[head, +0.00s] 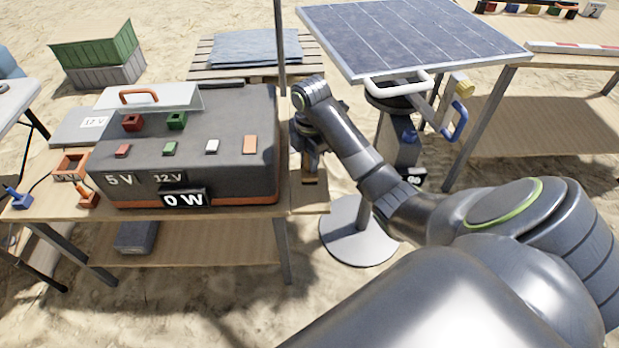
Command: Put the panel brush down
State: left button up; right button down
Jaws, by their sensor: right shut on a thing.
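My right gripper (309,158) is at the right end of the wooden table (303,200), just right of the dark control box (235,150). It points down and is shut on the panel brush (310,178), of which only a small brown part shows below the fingers. My wrist and fingers hide most of the brush. I cannot tell whether the brush touches the table top. The solar panel (415,35) is up to the right on its stand, tilted. My left gripper is not in view.
The box carries a 0 W display (184,198), small coloured sockets and an orange-handled lid (150,97). A thin pole (280,45) rises behind it. A pallet with a blue cloth (257,46) and a green crate (108,46) stand behind. Another table (545,85) is at right.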

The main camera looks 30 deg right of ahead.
aim_at(309, 173)
jog(key=shift+f, duration=0.55)
pick_arm(q)
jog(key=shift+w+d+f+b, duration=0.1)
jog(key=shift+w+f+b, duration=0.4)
jog(key=shift+b, duration=0.1)
pick_arm(e)
jog(key=shift+f, duration=2.2)
jog(key=c, duration=1.2)
grip_release()
jog(key=shift+f, duration=0.15)
notch_tip(309, 173, up, 6)
jog(key=shift+r+p, duration=0.25)
jog(key=shift+p, duration=0.85)
jog(key=shift+r+p, duration=0.7)
jog(key=shift+p, duration=0.05)
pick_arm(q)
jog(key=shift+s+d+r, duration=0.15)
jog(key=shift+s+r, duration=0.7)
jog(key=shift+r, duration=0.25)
